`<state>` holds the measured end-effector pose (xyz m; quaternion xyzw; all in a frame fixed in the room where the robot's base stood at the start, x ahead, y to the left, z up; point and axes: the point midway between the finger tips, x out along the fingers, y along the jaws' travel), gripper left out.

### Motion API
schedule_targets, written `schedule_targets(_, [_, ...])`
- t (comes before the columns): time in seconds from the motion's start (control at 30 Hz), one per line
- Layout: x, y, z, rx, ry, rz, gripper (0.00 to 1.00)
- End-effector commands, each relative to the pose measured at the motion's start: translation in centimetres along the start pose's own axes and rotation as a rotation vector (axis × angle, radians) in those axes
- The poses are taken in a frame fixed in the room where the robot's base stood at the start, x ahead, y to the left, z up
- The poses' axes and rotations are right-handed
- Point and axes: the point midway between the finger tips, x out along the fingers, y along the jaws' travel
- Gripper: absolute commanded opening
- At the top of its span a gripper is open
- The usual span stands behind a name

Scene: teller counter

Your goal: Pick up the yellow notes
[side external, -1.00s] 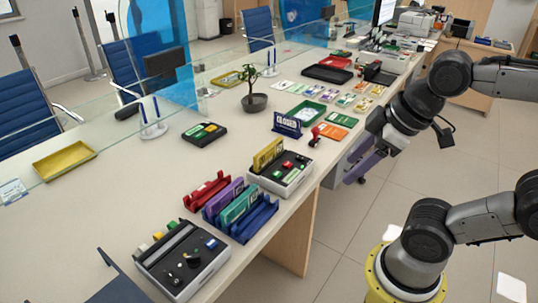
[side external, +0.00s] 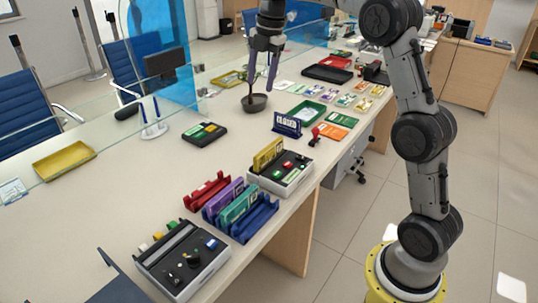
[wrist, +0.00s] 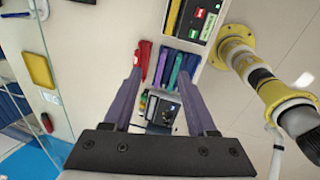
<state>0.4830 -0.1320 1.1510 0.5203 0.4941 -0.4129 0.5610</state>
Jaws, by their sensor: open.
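The yellow notes (side external: 267,153) stand upright along the back left edge of a grey and black box (side external: 285,179). In the wrist view, they appear as a thin yellow strip (wrist: 173,16) near the top.
Red, purple, green and blue racks (side external: 268,222) stand beside the notes' box. A second grey box (side external: 182,262) is nearer. Bare counter lies left of the racks.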

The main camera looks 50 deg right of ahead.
Motion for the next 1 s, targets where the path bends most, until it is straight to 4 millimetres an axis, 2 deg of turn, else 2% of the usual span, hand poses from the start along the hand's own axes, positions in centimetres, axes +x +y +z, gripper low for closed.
schedule_targets(0.03, [2.2, 0.7, 1.9, 0.007, 0.012, -0.026, 0.57])
schedule_targets(0.1, [4.9, 1.3, 4.0, 0.029, 0.026, -0.054, 0.57])
schedule_targets(0.2, [8.5, 1.4, 6.5, 0.068, 0.044, -0.091, 0.57])
schedule_targets(0.33, [12.2, 0.6, 8.5, 0.107, 0.068, -0.141, 0.57])
schedule_targets(0.5, [14.4, -0.5, 9.5, 0.133, 0.082, -0.169, 0.57])
schedule_targets(0.57, [15.1, -0.7, 9.5, 0.134, 0.082, -0.170, 0.57])
schedule_targets(0.9, [21.0, -1.6, 8.8, 0.131, 0.081, -0.170, 0.57])
schedule_targets(1.0, [21.9, -1.8, 8.7, 0.131, 0.081, -0.169, 0.57])
